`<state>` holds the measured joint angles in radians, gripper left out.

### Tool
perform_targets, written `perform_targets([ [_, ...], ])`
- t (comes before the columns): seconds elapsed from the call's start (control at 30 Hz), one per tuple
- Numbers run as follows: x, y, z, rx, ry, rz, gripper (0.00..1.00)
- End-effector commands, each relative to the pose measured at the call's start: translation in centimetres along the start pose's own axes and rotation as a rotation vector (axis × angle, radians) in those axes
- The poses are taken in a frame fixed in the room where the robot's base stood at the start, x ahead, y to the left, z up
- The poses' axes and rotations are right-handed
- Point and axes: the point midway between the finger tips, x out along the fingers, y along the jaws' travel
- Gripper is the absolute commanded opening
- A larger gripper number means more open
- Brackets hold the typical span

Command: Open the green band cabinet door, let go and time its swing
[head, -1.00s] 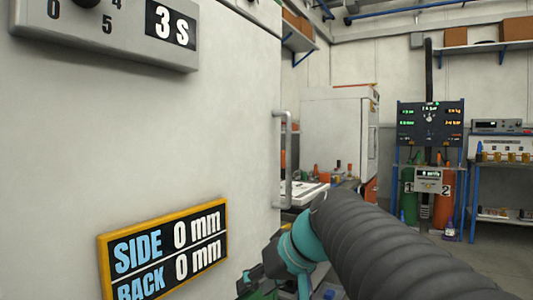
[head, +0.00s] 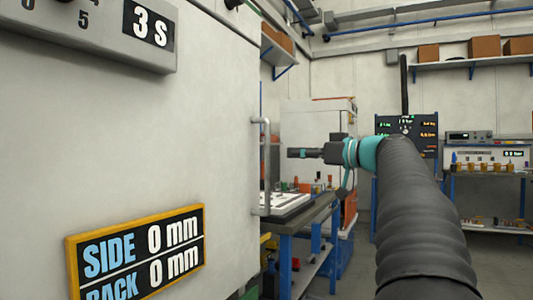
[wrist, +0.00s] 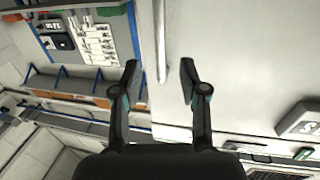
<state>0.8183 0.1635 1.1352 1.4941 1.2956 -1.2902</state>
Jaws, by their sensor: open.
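The pale cabinet door (head: 120,130) fills the left of the head view, with an upright metal bar handle (head: 265,165) at its right edge. It looks closed, but its seam is not clear. No green band is plain on it. My gripper (head: 293,153) is just right of the handle in the head view, pointing left toward it. In the wrist view, my gripper (wrist: 158,70) has its two fingers apart and empty. The handle (wrist: 161,45) lies in line with the gap between the fingertips; I cannot tell whether it is between them. A box (head: 150,25) reads 3 S.
A yellow-framed sign (head: 138,250) reads SIDE 0 mm, BACK 0 mm. A workbench (head: 300,215) with a white tray stands beyond the handle. A gauge panel (head: 425,130) and a shelf rack (head: 490,172) are farther back, with open floor before them.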

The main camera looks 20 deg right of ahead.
Motion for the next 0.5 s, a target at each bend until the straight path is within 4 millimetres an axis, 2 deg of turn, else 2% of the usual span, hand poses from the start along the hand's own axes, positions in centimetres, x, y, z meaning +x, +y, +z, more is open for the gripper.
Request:
perform_targets([
  [0.2, 4.3, 0.0, -0.1, 0.002, -0.002, -0.003, 0.43],
  [0.5, 9.1, -0.1, -0.1, 0.002, -0.002, -0.001, 0.43],
])
